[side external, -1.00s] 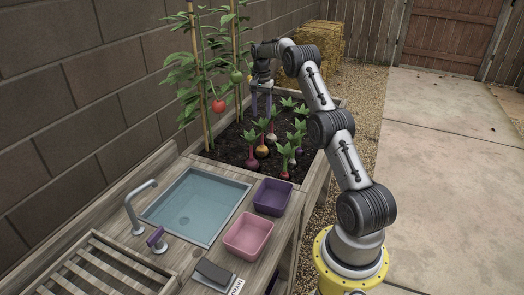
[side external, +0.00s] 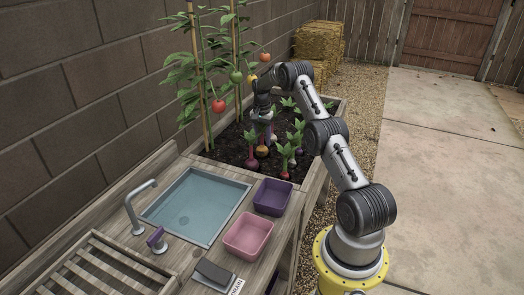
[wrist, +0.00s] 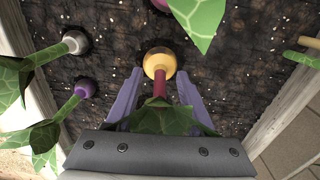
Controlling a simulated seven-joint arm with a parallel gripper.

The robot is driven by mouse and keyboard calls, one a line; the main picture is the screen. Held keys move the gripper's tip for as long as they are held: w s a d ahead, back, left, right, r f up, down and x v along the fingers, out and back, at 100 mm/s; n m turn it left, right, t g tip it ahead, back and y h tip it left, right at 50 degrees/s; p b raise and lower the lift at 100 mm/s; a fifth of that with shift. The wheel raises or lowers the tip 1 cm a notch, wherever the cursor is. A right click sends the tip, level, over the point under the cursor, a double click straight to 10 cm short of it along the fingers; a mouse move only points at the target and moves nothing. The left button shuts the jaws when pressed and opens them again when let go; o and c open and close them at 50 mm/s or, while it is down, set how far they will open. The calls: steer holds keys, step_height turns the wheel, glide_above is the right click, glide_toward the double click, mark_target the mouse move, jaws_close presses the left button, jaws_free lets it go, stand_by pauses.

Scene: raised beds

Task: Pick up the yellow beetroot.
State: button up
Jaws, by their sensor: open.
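The yellow beetroot (wrist: 159,63) stands in the soil with its dark red stem and green leaves toward me in the wrist view. My gripper (wrist: 160,75) is open. Its two purple fingers lie either side of the stem, with gaps on both sides, and their tips reach close to the yellow root. In the side view, my gripper (side external: 262,138) points down into the plants, just over what looks like the same yellow-orange beetroot (side external: 262,152). Leaves and fingers partly cover its stem there.
A white root (wrist: 75,42) and a purple root (wrist: 84,89) grow to the left in the wrist view. Another yellowish root (wrist: 308,42) is at far right. Tomato plants on stakes rise behind the bed. Purple (side external: 272,196) and pink (side external: 248,235) bins stand beside the sink (side external: 193,207).

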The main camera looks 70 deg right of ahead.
jaws_close()
steer(key=shift+r, duration=0.1)
stand_by(0.5)
